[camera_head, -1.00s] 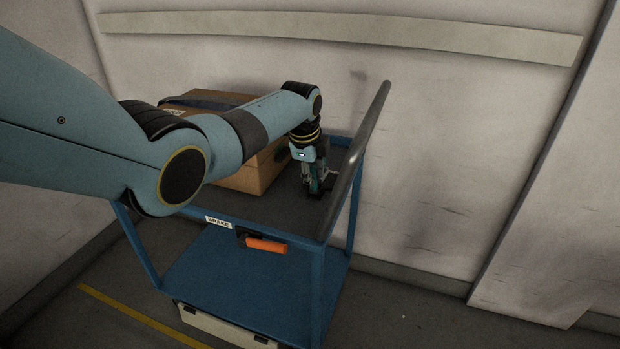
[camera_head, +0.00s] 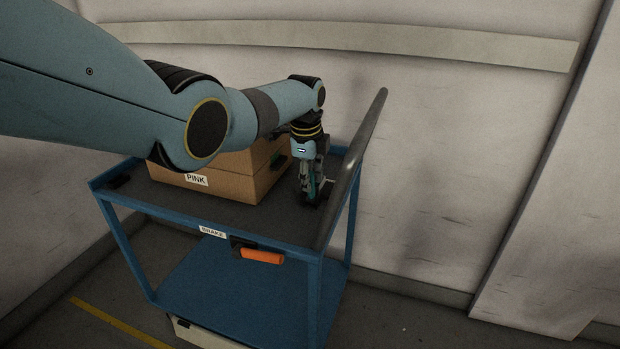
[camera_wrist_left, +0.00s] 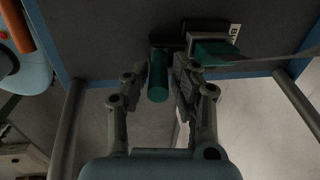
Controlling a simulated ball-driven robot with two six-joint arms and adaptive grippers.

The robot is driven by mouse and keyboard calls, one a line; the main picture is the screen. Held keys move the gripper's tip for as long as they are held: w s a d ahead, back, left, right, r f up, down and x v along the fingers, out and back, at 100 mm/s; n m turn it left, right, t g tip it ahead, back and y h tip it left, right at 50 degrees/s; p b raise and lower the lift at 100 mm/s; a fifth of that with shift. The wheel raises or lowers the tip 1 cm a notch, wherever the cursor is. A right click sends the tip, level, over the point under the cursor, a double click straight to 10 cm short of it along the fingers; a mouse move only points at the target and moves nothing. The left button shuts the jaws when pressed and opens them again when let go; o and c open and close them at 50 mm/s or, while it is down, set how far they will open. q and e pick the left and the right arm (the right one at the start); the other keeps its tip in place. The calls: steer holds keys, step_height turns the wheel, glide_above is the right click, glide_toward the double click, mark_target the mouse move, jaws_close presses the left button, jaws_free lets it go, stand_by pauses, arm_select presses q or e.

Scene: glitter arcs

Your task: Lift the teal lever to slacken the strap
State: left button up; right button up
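The teal lever (camera_wrist_left: 158,80) shows in the left wrist view as a short round handle between the fingers of my left gripper (camera_wrist_left: 162,78). The fingers are drawn in close on both sides of it and seem to hold it. In the head view my left gripper (camera_head: 313,194) points down over the cart top beside the box, with some teal between its fingers. A teal buckle (camera_wrist_left: 213,52) with a grey strap (camera_wrist_left: 265,68) running right lies next to the lever. My right gripper is not in view.
The blue cart (camera_head: 150,207) carries a cardboard box (camera_head: 235,185) labelled PINK, partly behind my arm. A grey push handle (camera_head: 352,170) rises just right of the gripper. An orange brake handle (camera_head: 262,257) sticks out in front. The wall (camera_head: 450,170) is close behind.

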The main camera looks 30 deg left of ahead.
arm_select(q)
step_height(320, 180, up, 12)
steer(key=s, duration=0.1)
steer(key=shift+s+d, duration=0.25)
steer(key=shift+s, duration=0.15)
steer(key=shift+f, duration=0.1)
stand_by(0.5)
